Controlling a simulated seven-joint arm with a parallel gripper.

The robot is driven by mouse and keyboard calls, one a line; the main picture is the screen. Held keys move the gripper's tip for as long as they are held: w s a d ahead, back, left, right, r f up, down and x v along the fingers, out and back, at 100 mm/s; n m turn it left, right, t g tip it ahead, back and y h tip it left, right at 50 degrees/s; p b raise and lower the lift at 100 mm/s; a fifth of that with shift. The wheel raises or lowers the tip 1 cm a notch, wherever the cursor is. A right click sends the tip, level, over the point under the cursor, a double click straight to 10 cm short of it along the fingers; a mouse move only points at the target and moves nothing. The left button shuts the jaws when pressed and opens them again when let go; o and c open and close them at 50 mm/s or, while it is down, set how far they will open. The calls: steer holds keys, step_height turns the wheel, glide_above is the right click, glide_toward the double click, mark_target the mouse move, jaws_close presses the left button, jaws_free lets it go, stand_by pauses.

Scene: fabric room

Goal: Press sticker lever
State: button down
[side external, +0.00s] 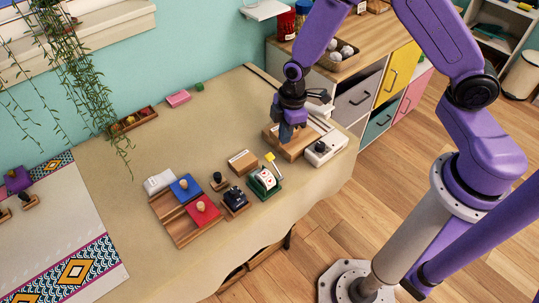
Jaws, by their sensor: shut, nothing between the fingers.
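A small device with a green base, a white body with red marks (263,180) and a raised yellow lever (271,158) sits on the cloth-covered table; the lever looks like the sticker lever, though the picture is too small to be sure. My gripper (287,139) is shut and empty, pointing down over a wooden block (297,150), to the upper right of the yellow lever and apart from it. I cannot tell whether the fingertips touch the block, and the gripper hides part of it.
A white device with a black knob (325,150) stands right of the block. Left of the green device are a black stamp-like item (235,200), a small knobbed stand (218,181) and a wooden tray (187,231) with blue and red knobbed blocks. The table's back middle is mostly clear.

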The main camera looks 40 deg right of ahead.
step_height(320, 180, up, 10)
steer(key=d, duration=0.1)
steer(key=shift+s+r, duration=0.15)
steer(key=shift+s, duration=0.05)
stand_by(0.7)
steer(key=s+d+r, duration=0.2)
steer(key=s+r, duration=0.1)
steer(key=s, duration=0.5)
steer(key=s+d+r+m, duration=0.1)
steer(key=s+r, duration=0.2)
steer(key=s, duration=0.5)
steer(key=s+d+r+m, duration=0.1)
steer(key=s+r, duration=0.3)
steer(key=s, duration=0.4)
steer(key=shift+s+d+h, duration=0.2)
steer(key=shift+d+h, duration=0.2)
steer(key=shift+d, duration=0.45)
